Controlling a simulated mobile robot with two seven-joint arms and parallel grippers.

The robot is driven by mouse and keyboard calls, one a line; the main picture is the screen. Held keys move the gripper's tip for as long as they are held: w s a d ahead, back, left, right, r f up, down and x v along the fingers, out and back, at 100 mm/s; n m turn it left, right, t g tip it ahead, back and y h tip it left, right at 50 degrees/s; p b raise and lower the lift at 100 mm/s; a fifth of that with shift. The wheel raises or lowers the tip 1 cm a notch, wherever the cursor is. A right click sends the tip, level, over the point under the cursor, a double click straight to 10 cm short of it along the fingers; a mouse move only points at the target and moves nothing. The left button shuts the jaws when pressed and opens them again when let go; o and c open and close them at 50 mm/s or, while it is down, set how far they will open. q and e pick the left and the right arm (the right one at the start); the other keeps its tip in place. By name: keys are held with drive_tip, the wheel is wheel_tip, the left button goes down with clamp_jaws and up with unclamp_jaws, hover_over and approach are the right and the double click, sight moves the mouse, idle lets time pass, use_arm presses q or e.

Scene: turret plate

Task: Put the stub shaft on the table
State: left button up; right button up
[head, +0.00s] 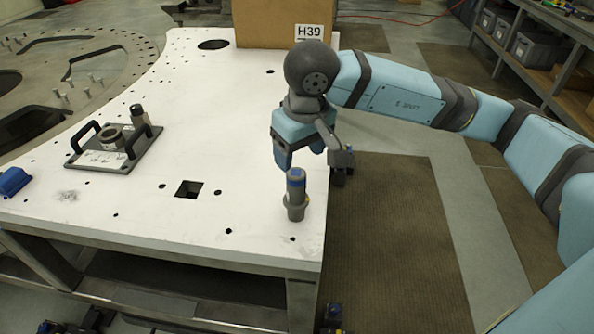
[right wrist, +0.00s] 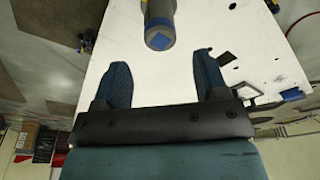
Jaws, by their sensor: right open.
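The stub shaft (head: 296,196), a grey cylinder with a blue band near its top, stands upright on the white table (head: 250,215) near its right edge. My right gripper (head: 301,158) is open and empty, just above and behind the shaft in the head view. In the right wrist view, the shaft (right wrist: 159,24) shows its blue-marked end beyond the two open fingertips (right wrist: 162,66), roughly centred between them and apart from them. My left gripper is not in view.
A dark plate with two handles, a ring and a small cylinder (head: 110,148) lies at left on the table. A square hole (head: 188,189) lies left of the shaft. A cardboard box (head: 270,25) stands at the back. A blue object (head: 14,181) is at the left edge.

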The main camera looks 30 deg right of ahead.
drive_tip(key=shift+s+r, duration=0.15)
drive_tip(key=shift+r, duration=0.8)
drive_tip(key=shift+s+r, duration=0.15)
drive_tip(key=shift+r, duration=0.75)
